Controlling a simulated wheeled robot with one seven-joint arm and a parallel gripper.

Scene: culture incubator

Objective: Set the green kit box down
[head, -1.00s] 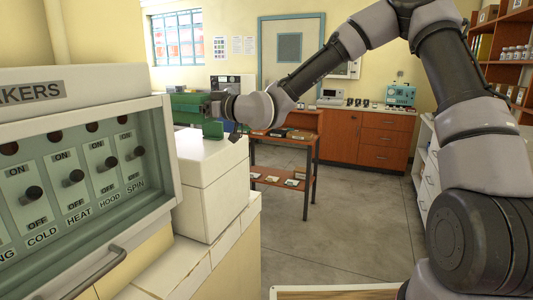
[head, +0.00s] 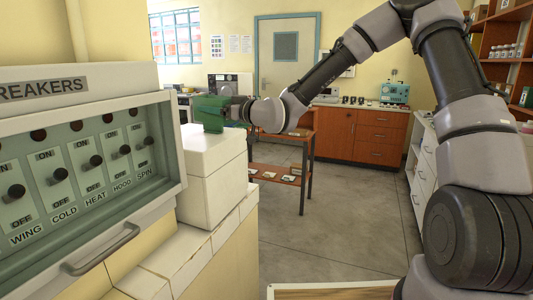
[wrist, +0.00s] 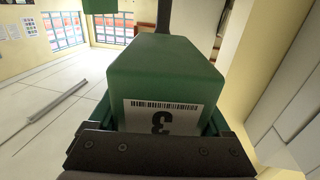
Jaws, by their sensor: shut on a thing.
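The green kit box (head: 209,113) is in my gripper (head: 232,110), above or on the top of a white box-shaped block (head: 212,178) in the head view. I cannot tell whether its underside touches that top. In the wrist view the kit box (wrist: 165,70) fills the middle, with a white barcode label bearing an upside-down 3 facing me. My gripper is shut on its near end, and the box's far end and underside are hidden.
A breaker panel (head: 85,170) with several black knobs and a handle stands close at left. The white block rests on a tiled ledge (head: 205,245). Beyond are a wooden shelf table (head: 275,177) and an orange cabinet (head: 365,140). The floor between is clear.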

